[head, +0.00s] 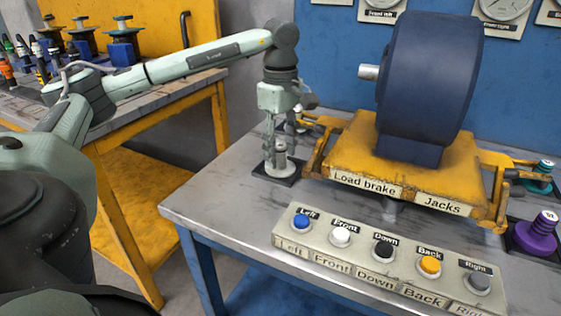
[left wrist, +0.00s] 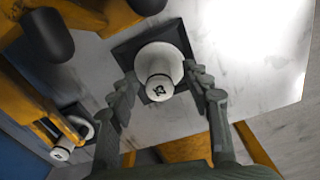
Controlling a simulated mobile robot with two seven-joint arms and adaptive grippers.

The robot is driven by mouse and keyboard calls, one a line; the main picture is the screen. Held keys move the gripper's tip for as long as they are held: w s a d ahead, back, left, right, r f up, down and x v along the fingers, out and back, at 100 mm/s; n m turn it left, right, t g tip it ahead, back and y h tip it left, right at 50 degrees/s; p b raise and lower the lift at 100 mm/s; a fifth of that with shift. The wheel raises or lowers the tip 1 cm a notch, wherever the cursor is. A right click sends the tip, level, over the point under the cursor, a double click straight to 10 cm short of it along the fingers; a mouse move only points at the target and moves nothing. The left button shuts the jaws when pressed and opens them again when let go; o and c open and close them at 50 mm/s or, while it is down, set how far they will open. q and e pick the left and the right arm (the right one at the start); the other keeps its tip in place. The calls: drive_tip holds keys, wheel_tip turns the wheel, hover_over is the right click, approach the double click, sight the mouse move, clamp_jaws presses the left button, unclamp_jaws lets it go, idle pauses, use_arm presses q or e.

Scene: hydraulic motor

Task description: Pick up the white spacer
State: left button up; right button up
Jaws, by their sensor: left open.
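The white spacer (head: 280,168) stands upright on a dark square pad (head: 265,177) at the table's left end, left of the yellow load-brake frame. It has a wide round base and a narrower post. In the left wrist view the spacer (left wrist: 172,58) shows from above, with a dark mark on its top. My left gripper (head: 280,143) points down over it, open, its fingers around the upper post. In the left wrist view the fingers (left wrist: 161,82) lie on both sides of the spacer. I cannot tell whether they touch it. My right gripper is not in view.
The yellow frame (head: 350,150) carrying a big dark blue motor (head: 428,80) stands close to the right. A panel of labelled buttons (head: 385,262) lies in front. A purple spacer (head: 537,232) and a teal one (head: 541,175) are at the far right. Bare tabletop (head: 225,205) lies front left.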

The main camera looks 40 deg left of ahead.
sight(282, 145)
use_arm(q)
drive_tip(key=shift+f, duration=0.15)
clamp_jaws()
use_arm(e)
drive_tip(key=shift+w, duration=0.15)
use_arm(q)
drive_tip(key=shift+w+r, duration=0.1)
drive_tip(key=shift+r, duration=0.7)
wheel_tip(282, 145, up, 3)
drive_tip(key=shift+r, duration=0.1)
drive_tip(key=s+a+r, duration=0.2)
drive_tip(key=s+r, duration=0.4)
drive_tip(key=s, duration=0.5)
drive_tip(key=shift+s+r, duration=0.15)
drive_tip(key=shift+s, duration=0.15)
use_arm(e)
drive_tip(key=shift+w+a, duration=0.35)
use_arm(q)
drive_tip(key=shift+s, duration=0.1)
